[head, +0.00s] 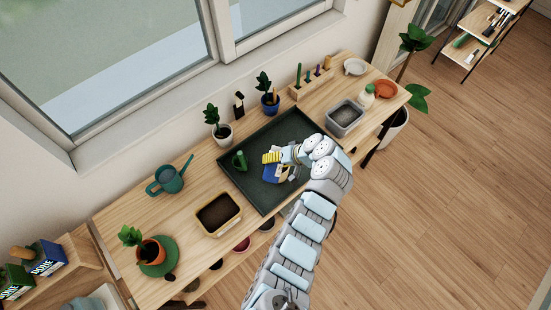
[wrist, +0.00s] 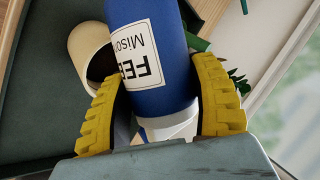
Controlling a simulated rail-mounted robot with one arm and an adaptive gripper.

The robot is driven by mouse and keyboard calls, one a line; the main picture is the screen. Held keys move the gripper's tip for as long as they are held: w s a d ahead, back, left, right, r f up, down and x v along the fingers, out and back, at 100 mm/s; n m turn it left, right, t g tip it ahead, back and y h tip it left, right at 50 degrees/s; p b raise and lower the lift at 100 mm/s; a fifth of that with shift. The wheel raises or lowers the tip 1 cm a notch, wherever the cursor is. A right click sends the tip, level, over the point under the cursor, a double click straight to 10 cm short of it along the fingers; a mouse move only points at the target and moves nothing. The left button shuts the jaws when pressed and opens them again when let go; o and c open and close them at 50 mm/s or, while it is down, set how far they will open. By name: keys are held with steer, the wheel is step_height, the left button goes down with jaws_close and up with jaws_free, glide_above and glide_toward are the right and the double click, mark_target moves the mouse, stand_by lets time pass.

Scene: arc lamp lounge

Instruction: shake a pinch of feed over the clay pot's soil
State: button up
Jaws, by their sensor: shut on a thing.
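My gripper (head: 277,166) is over the dark tray in the head view. In the wrist view my gripper (wrist: 157,72) has its yellow fingers on both sides of a blue feed container (wrist: 160,75), shut on it. Its white label reads "FEE" and is partly cut off; its lower end is white. In the head view the feed container (head: 273,175) is a small blue shape partly hidden by my gripper. The clay pot (head: 151,252) is orange, holds a leafy plant and stands on a green saucer at the table's lower left. Its soil is mostly hidden by leaves.
The dark tray (head: 250,187) also holds a small green object (head: 239,161). A teal watering can (head: 170,180) and a yellow-rimmed soil box (head: 218,213) stand between tray and clay pot. Potted plants (head: 219,130) line the window side. A grey bin (head: 345,117) is right.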

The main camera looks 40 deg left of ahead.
steer(key=shift+w+g, duration=0.1)
steer(key=shift+g, duration=0.2)
steer(key=shift+w+a+f+m+g+h, duration=0.1)
steer(key=shift+w+f+m+g+h, duration=0.05)
steer(key=shift+f+m+g+h, duration=0.35)
steer(key=shift+f+m+g+b, duration=0.4)
steer(key=shift+g+b, duration=0.3)
steer(key=shift+b, duration=1.85)
steer(key=shift+r, duration=0.1)
steer(key=shift+w+a+r+p, duration=0.1)
steer(key=shift+p, duration=0.45)
steer(key=shift+r+n+t+p, duration=0.15)
steer(key=shift+n+t+p, duration=0.2)
steer(key=shift+p, duration=0.55)
steer(key=shift+t+p, duration=0.3)
steer(key=shift+t, duration=0.15)
steer(key=shift+n+y, duration=0.25)
steer(key=shift+y, duration=0.05)
